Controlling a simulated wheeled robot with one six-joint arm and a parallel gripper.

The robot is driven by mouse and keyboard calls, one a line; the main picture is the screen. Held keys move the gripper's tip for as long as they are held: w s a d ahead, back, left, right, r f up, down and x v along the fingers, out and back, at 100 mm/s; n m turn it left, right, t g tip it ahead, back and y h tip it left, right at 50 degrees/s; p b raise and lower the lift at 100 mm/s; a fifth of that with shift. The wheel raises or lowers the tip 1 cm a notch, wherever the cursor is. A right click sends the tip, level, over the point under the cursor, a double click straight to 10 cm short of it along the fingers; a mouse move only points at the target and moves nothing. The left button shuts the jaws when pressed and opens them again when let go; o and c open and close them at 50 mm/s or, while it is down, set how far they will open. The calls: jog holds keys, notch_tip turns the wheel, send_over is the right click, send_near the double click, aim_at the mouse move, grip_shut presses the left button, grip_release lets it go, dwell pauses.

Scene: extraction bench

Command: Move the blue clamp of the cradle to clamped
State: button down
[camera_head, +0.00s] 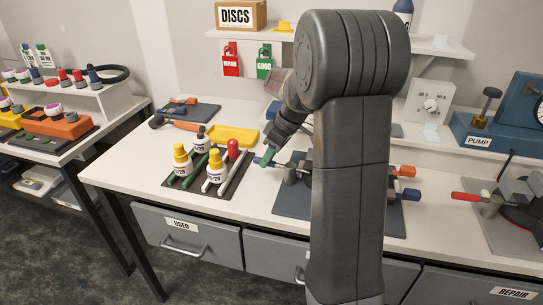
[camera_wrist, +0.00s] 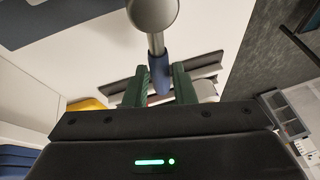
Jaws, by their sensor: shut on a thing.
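The blue clamp (camera_head: 262,163) shows as a blue handle at the left of the cradle (camera_head: 290,176), on a dark grey mat. In the wrist view the blue clamp (camera_wrist: 158,82) is a blue grip on a grey rod, which joins a round grey post (camera_wrist: 152,14). My gripper (camera_head: 268,155) has green fingers and reaches the handle from above left. In the wrist view my gripper (camera_wrist: 159,88) is shut on the blue grip, one finger on each side. My arm hides most of the cradle in the head view.
A dark rack (camera_head: 184,182) with yellow-capped bottles and a red-topped one stands just left of my gripper. A yellow tray (camera_head: 234,136) lies behind it. An orange handle (camera_head: 404,171) shows right of my arm. Further right is a red-handled clamp (camera_head: 465,197).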

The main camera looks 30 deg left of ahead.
jog(key=shift+s+n, duration=0.35)
jog(key=shift+n, duration=0.35)
jog(key=c, duration=1.2)
grip_release()
jog(key=shift+d+r, duration=0.1)
jog(key=v, duration=1.3)
jog(key=shift+w+r, duration=0.25)
jog(key=shift+w, duration=0.05)
jog(key=shift+f, duration=0.1)
jog(key=x, duration=1.3)
jog(key=shift+s+f, duration=0.3)
jog(key=shift+s, duration=0.05)
